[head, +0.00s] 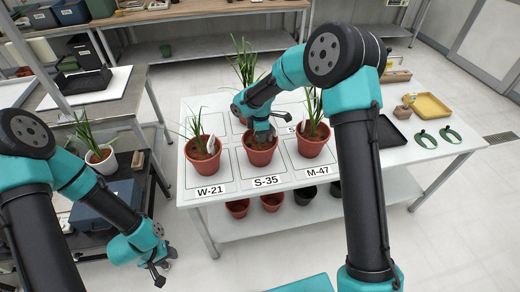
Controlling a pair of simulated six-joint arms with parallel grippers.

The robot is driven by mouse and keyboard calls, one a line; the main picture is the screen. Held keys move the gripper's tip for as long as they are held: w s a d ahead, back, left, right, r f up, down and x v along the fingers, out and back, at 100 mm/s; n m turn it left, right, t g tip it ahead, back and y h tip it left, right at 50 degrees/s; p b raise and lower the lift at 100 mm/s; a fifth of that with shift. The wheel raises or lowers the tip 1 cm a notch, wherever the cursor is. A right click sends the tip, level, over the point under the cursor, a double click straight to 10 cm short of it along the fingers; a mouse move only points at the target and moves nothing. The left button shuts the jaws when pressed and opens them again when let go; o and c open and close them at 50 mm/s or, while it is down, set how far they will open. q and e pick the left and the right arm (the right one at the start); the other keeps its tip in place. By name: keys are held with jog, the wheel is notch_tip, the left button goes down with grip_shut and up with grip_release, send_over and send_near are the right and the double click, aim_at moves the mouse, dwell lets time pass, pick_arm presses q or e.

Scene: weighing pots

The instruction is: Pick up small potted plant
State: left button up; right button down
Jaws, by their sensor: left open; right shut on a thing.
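Terracotta pots stand in a row on the white table (420,178). The pot at label W-21 (203,161) and the pot at label M-47 (313,148) hold grassy green plants. The pot at label S-35 (260,156) is between them, and my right arm hides most of what grows in it. My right gripper (262,135) is over that pot and shut on it at the top; the exact contact is partly hidden. My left gripper (160,274) is open and empty, low in front of the table's left side, away from the pots.
Another tall plant (244,60) stands behind my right arm. A yellow tray (432,106), a dark tray (390,132) and green ring-shaped tools (426,140) lie at right. A white pot (102,158) is on the left. Spare pots (271,201) sit on the shelf below.

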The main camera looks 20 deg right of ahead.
jog(key=shift+r, duration=0.2)
jog(key=shift+w+r, duration=0.1)
jog(key=shift+r, duration=1.2)
jog(key=s+a+r, duration=0.1)
jog(key=s+a, duration=0.1)
jog(key=s, duration=0.5)
jog(key=s+a+r, duration=0.1)
jog(key=s+a, duration=0.1)
jog(key=s, duration=0.6)
jog(key=shift+s+a, duration=0.25)
jog(key=shift+w+d, duration=0.1)
